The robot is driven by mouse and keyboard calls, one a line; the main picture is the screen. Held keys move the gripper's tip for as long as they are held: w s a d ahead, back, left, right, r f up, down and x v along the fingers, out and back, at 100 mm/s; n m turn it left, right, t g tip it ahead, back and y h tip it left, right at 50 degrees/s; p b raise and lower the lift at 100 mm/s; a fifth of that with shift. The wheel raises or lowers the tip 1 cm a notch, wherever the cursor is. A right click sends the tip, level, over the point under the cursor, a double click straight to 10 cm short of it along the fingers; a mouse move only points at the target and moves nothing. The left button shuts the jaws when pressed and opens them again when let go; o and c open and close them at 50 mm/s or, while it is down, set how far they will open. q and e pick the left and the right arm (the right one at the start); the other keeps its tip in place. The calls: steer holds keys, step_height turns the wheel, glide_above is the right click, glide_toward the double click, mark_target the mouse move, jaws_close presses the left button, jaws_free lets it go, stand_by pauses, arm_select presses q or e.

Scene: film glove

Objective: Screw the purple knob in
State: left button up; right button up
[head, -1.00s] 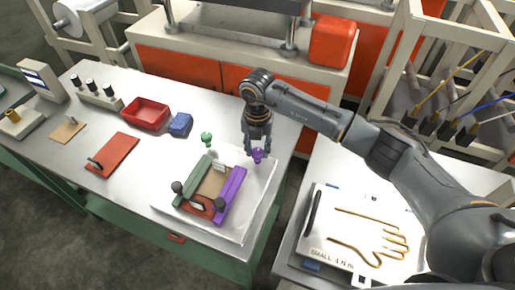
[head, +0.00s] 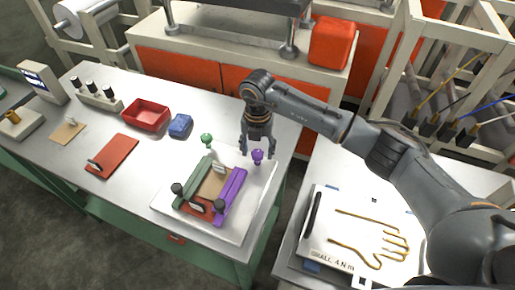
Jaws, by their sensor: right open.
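The purple knob (head: 257,156) stands at the upper end of the purple bar (head: 231,195) on the fixture, near the back right corner of its white plate (head: 254,206). My right gripper (head: 257,153) points down with its fingers apart, right at the knob. One finger is on each side of the knob as seen from the head; I cannot tell whether they touch it. My left gripper is not in view.
A red tray (head: 146,113) and a blue block (head: 180,125) lie behind the fixture to the left. A red plate (head: 112,155) lies further left. A white board with a golden hand outline (head: 372,238) is on the right table.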

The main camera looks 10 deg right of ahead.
mark_target(258, 153)
step_height(258, 153, up, 12)
stand_by(0.5)
stand_by(0.4)
